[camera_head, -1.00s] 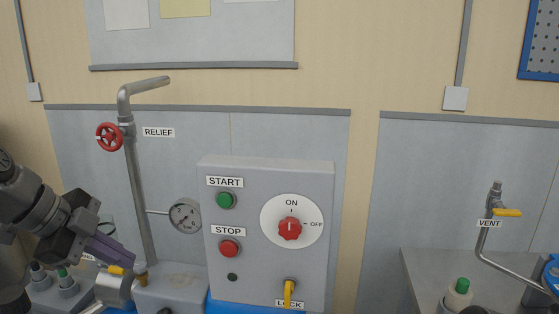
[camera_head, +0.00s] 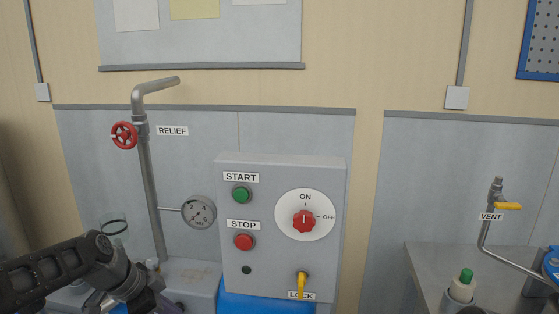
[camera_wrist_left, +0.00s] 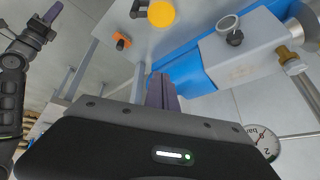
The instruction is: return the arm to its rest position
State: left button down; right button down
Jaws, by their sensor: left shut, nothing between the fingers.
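My left arm comes in low at the left of the head view. My other arm shows at the left of that view, with a purple-fingered gripper (camera_wrist_left: 38,30) too small and angled to judge.
The control box carries a green START button (camera_head: 241,195), a red STOP button (camera_head: 244,242), a red dial (camera_head: 304,220) and a yellow lock lever (camera_head: 301,284). A relief pipe (camera_head: 152,195) with a red wheel (camera_head: 124,135) stands left. A vent pipe (camera_head: 486,235) is right.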

pick_arm(q)
jog(key=s+d+f+n+g, duration=0.1)
jog(key=s+d+f+n, duration=0.15)
jog(key=f, duration=0.55)
jog(key=s+d+f+n, duration=0.2)
jog(key=d+f, duration=0.1)
jog(key=f, duration=0.6)
jog(key=s+d+f+n+g, duration=0.1)
jog(key=s+d+f+n, duration=0.2)
jog(key=f, duration=0.5)
jog(key=s+d+f+n, duration=0.3)
jog(key=s+f, duration=0.3)
jog(key=s, duration=0.3)
jog(key=s+d+f+n+g, duration=0.1)
jog(key=s+d+f+n, duration=0.2)
jog(key=s+f, duration=0.3)
jog(key=s+d, duration=0.1)
jog(key=s, duration=0.2)
jog(key=shift+s+d, duration=0.15)
jog(key=shift+s, duration=0.15)
jog(key=c, duration=2.1)
grip_release()
jog(key=shift+n, duration=0.25)
